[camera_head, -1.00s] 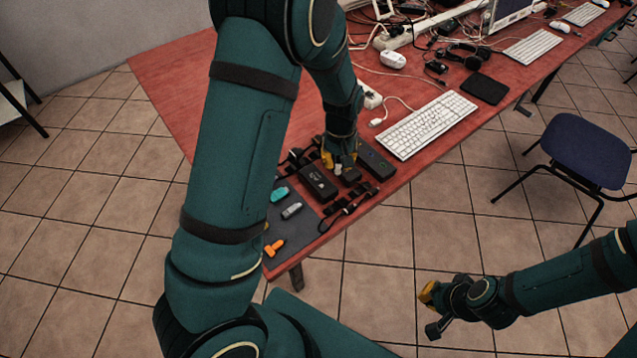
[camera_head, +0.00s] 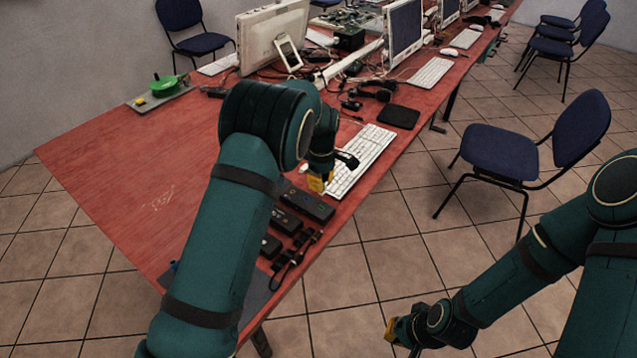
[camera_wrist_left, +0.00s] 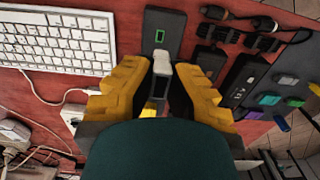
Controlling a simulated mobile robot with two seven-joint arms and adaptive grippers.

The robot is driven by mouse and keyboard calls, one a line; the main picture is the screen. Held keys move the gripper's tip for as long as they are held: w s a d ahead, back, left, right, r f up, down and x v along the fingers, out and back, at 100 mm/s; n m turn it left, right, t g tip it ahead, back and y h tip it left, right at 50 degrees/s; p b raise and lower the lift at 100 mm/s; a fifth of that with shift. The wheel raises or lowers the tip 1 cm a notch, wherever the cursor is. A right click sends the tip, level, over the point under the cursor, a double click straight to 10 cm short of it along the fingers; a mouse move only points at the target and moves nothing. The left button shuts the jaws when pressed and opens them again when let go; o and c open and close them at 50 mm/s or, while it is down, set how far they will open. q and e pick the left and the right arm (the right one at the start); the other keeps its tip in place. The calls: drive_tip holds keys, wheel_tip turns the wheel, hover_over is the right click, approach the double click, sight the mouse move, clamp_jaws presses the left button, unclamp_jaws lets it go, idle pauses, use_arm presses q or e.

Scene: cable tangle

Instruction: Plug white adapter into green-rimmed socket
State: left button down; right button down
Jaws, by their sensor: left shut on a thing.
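My left gripper (camera_head: 318,184) is shut on the white adapter (camera_wrist_left: 160,74), which shows pale grey-white between the yellow fingers in the left wrist view. The green-rimmed socket (camera_wrist_left: 159,36) is on a dark box (camera_wrist_left: 166,22) just beyond the adapter's tip in that view. I cannot tell how large the gap is. In the head view the dark box (camera_head: 310,205) lies by the table's front edge, below the gripper; its green rim cannot be made out there. My right gripper (camera_head: 391,331) hangs off the table over the floor; its finger opening is unclear.
A white keyboard (camera_head: 362,160) lies beside the left gripper. Other dark boxes (camera_head: 285,220) and black cables (camera_head: 290,260) lie along the front edge. The wrist view shows coloured plugs (camera_wrist_left: 268,99) on a grey mat. The red tabletop at left is largely clear.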

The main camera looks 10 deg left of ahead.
use_arm(q)
drive_tip(key=shift+f+b, duration=1.55)
drive_tip(key=shift+f, duration=0.65)
drive_tip(key=shift+r, duration=0.1)
drive_tip(key=shift+p, duration=0.5)
drive_tip(key=shift+f+b, duration=0.55)
drive_tip(key=shift+f, duration=0.6)
drive_tip(key=c, duration=1)
unclamp_jaws()
drive_tip(key=shift+c, duration=0.2)
drive_tip(key=shift+r, duration=0.1)
